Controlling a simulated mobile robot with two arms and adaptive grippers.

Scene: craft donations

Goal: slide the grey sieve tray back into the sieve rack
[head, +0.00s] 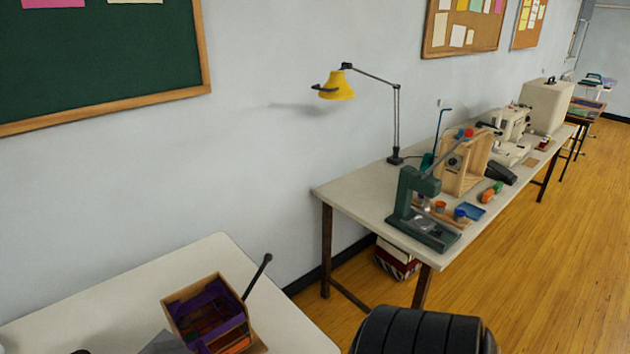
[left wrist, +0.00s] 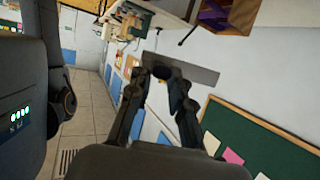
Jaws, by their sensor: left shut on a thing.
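My left gripper (left wrist: 167,76) shows in the left wrist view, its dark fingers shut on a flat grey piece (left wrist: 203,75). This looks like the grey sieve tray, seen nearly edge-on and partly hidden by the fingers. In the head view a grey corner (head: 165,344) shows at the bottom edge beside a wooden box; I cannot tell whether it is the same tray. I cannot make out a sieve rack for certain in either view. My right gripper is not in view.
The open wooden box (head: 176,299) with purple contents stands on the near white table (head: 215,255). A dark rod (head: 258,275) rises beside it. A farther bench (head: 365,190) holds a yellow lamp (head: 338,88), a green press (head: 408,195) and sewing machines. A gap separates the tables.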

